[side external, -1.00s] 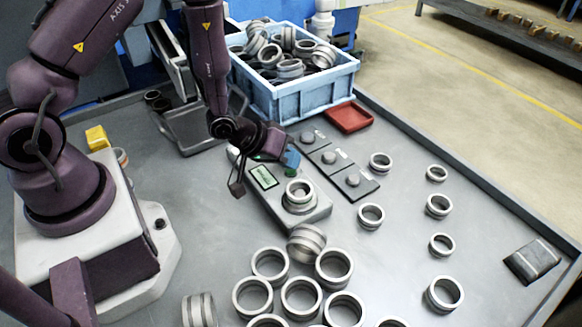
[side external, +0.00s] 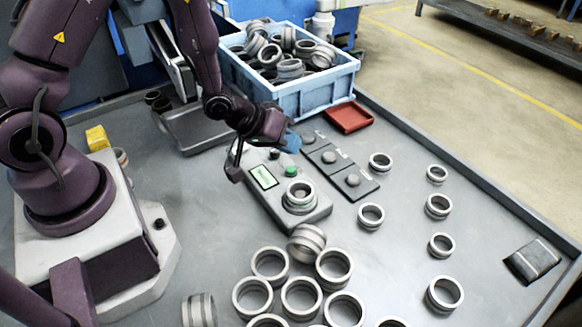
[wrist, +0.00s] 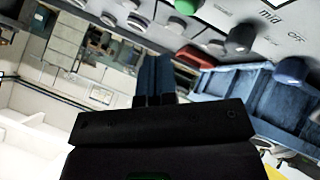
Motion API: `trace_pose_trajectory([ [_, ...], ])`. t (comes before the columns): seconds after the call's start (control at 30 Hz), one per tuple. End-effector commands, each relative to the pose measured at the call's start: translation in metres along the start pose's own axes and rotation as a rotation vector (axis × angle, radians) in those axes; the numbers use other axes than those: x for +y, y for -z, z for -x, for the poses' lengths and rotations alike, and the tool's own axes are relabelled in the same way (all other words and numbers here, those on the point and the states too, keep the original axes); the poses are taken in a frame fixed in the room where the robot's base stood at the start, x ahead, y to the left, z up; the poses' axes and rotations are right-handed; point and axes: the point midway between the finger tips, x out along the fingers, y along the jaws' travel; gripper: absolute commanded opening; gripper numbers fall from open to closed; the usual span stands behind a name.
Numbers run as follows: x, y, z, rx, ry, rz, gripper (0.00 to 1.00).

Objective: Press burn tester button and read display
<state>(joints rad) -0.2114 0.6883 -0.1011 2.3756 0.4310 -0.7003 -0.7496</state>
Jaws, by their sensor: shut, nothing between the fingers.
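The burn tester (side external: 285,213) is a grey box on the table in the side external view. It has a small pale green display (side external: 264,177), a green button (side external: 291,171), a dark knob beside the button, and a ring (side external: 300,195) seated on its round holder. Any text on the display is too small to read. My gripper (side external: 294,143) is shut and empty, its blue fingertips above and behind the tester's far end, apart from the button. In the wrist view the shut blue fingers (wrist: 154,78) point away, with the green button (wrist: 187,4) at the top edge.
Dark panels with grey knobs (side external: 353,180) stand right of the tester. A blue crate (side external: 305,98) full of rings and a red tray (side external: 349,117) lie behind. Several loose rings (side external: 301,298) cover the front and right. The table between the tester and my base is clear.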

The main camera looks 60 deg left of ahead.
Motion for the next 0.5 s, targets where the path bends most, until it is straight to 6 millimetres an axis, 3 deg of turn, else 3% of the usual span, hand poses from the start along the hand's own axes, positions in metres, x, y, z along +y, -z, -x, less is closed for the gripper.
trace_pose_trajectory([
  [0.23, 0.012, 0.012, 0.016, 0.002, -0.001, 0.000, 0.00],
  [0.5, 0.013, 0.013, 0.018, -0.001, 0.000, 0.001, 0.00],
])
